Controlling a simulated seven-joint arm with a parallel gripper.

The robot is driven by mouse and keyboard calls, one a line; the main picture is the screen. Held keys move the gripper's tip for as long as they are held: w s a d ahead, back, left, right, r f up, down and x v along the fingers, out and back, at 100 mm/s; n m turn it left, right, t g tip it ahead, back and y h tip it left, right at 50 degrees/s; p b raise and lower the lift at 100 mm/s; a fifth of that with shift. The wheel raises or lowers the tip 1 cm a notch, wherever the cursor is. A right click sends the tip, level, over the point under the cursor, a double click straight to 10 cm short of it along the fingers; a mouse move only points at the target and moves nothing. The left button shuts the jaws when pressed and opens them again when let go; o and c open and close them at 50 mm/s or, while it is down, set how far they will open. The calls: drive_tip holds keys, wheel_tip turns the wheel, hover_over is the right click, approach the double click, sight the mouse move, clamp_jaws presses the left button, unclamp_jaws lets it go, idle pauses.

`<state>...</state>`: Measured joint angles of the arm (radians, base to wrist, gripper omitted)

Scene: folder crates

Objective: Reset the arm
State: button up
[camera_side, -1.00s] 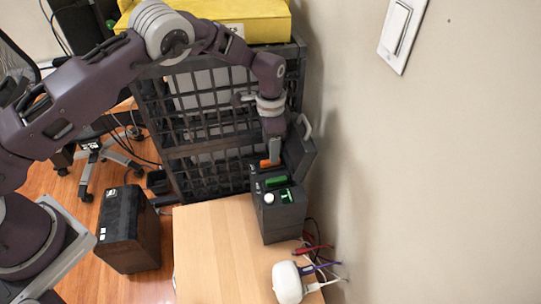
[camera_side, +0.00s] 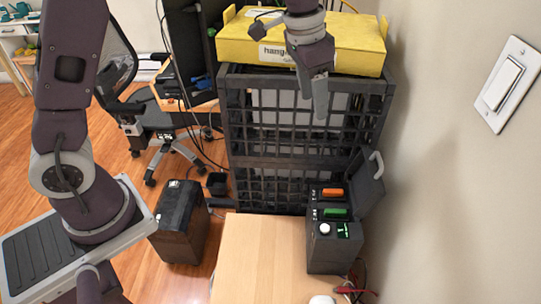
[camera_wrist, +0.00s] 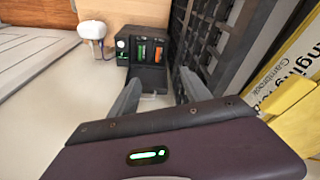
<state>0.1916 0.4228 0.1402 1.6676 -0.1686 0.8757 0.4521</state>
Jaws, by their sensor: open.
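My gripper (camera_side: 320,98) hangs high in front of the stacked black crates, pointing down, in the side view. In the wrist view my gripper (camera_wrist: 155,85) shows two grey fingers spread apart with nothing between them. The black box (camera_side: 333,255) with an open lid stands below and to the right, well apart from my gripper. On its top are an orange switch (camera_side: 332,194), a green switch (camera_side: 335,213), a white knob and a small lit green display. The box (camera_wrist: 122,45) also shows beyond the fingers in the wrist view.
Black lattice crates (camera_side: 300,165) stand behind the wooden table (camera_side: 262,255), with a yellow box (camera_side: 355,45) on top. The wall with a light switch (camera_side: 508,82) is at right. A dark case (camera_side: 180,225) stands on the floor at left. The table's middle is clear.

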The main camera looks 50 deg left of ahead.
drive_tip(key=s+a+r+n+t, duration=0.25)
drive_tip(key=s+r, duration=0.55)
drive_tip(key=s, duration=0.4)
drive_tip(key=s+a+f+n+t+y, duration=0.1)
drive_tip(key=s+a+n, duration=0.1)
drive_tip(key=s, duration=1.4)
drive_tip(key=shift+a+f, duration=0.15)
drive_tip(key=shift+a, duration=0.4)
drive_tip(key=shift+c, duration=0.3)
